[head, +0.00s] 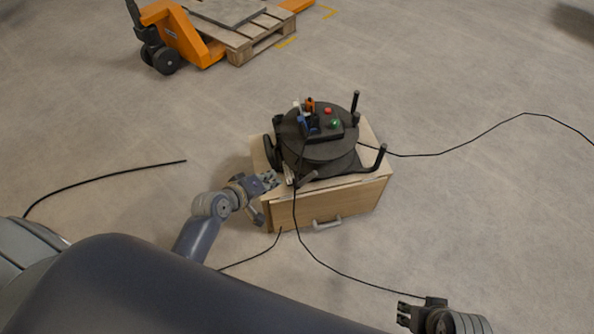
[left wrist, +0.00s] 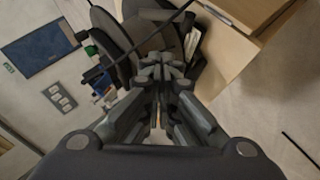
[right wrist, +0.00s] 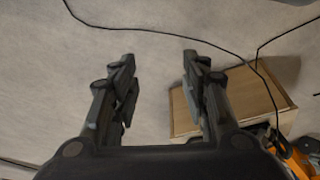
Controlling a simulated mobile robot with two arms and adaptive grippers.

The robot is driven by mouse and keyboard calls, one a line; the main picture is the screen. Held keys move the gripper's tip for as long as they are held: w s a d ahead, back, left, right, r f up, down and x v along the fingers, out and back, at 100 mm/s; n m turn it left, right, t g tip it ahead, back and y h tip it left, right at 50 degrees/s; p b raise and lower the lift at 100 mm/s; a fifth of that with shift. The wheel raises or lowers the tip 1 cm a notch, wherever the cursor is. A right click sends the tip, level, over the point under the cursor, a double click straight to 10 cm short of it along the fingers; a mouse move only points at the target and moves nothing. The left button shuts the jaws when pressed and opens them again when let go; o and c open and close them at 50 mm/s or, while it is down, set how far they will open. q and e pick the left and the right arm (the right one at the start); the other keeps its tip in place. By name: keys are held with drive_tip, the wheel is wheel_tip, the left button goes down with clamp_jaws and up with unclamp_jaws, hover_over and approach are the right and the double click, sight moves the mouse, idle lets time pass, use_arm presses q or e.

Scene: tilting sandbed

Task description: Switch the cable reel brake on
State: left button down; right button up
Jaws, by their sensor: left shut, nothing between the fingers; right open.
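My left gripper (head: 272,180) is shut and empty at the reel's front left, close to that part. In the left wrist view its fingers (left wrist: 160,72) meet in front of the reel (left wrist: 112,37); contact is unclear. My right gripper (head: 403,313) is open and empty, low at the right.
The wooden cabinet (head: 345,200) has a drawer handle (head: 327,224) in front. Black cables (head: 350,282) run across the floor on both sides. An orange pallet jack (head: 183,35) and a wooden pallet (head: 250,42) stand at the back left. The floor at right is otherwise clear.

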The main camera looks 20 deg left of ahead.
sight(307, 179)
drive_tip(key=b+v, duration=0.2)
drive_tip(key=v, duration=0.3)
use_arm(q)
drive_tip(key=b+x, duration=0.1)
drive_tip(key=x, duration=0.3)
drive_tip(key=d+b+x, duration=0.1)
drive_tip(key=x, duration=0.3)
drive_tip(key=b+x, duration=0.1)
drive_tip(key=x, duration=0.3)
drive_tip(key=shift+d, duration=0.45)
drive_tip(key=shift+d+f, duration=0.1)
drive_tip(key=shift+d, duration=0.15)
use_arm(e)
drive_tip(key=w+a+r+t+y, duration=0.1)
drive_tip(key=w+a+r+t, duration=0.1)
drive_tip(key=w+t, duration=0.3)
drive_tip(key=shift+w+a, duration=0.35)
drive_tip(key=shift+w, duration=1.7)
drive_tip(key=shift+s+r, duration=0.1)
